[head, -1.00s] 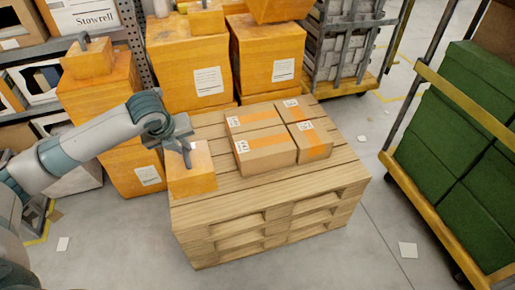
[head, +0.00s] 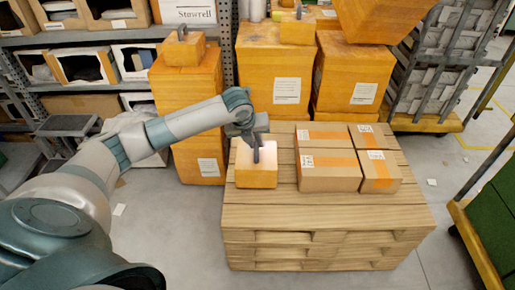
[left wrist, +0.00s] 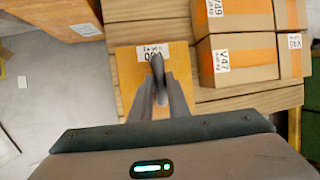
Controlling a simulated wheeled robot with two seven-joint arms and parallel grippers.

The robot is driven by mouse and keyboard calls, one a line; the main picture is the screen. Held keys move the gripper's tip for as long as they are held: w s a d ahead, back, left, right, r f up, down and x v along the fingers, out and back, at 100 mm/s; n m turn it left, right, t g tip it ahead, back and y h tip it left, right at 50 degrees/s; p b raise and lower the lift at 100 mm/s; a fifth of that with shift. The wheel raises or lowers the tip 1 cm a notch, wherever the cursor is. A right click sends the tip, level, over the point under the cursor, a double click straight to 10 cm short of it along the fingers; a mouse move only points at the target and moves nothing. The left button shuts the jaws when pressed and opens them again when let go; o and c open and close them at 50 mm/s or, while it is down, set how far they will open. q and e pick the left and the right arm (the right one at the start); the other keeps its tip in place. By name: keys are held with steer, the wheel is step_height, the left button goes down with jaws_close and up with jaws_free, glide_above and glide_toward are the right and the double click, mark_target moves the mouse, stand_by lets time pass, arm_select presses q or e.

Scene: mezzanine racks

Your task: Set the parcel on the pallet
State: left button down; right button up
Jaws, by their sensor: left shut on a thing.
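The parcel (head: 256,178) is an orange-brown box at the left end of the wooden pallet stack (head: 325,213). My left gripper (head: 257,152) is above it and shut on a slim grip at its top. In the left wrist view, the parcel (left wrist: 128,80) lies under the fingers (left wrist: 157,85), with a white label on its top. The parcel is upright and low over the pallet boards. I cannot tell whether its base touches them. My right gripper is not in view.
Several taped cartons (head: 328,172) stand close together on the pallet, right of the parcel with a small gap. Tall orange box stacks (head: 275,85) stand behind. A wheeled cage (head: 440,70) is at the back right. A cart with green load (head: 490,215) is at the right edge.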

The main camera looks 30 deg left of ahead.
arm_select(q)
steer(key=w, duration=0.1)
steer(key=w+a+f, duration=0.1)
steer(key=w+f, duration=0.1)
steer(key=w, duration=0.1)
steer(key=shift+a+f, duration=0.1)
steer(key=shift+a, duration=0.25)
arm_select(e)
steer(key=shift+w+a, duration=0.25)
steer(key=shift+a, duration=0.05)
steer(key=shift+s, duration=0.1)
arm_select(q)
steer(key=shift+f+b, duration=0.3)
steer(key=shift+f, duration=0.25)
step_height(320, 180, down, 2)
steer(key=shift+f, duration=0.5)
steer(key=c, duration=1.7)
jaws_free()
steer(key=shift+s+f, duration=0.1)
steer(key=shift+s, duration=0.05)
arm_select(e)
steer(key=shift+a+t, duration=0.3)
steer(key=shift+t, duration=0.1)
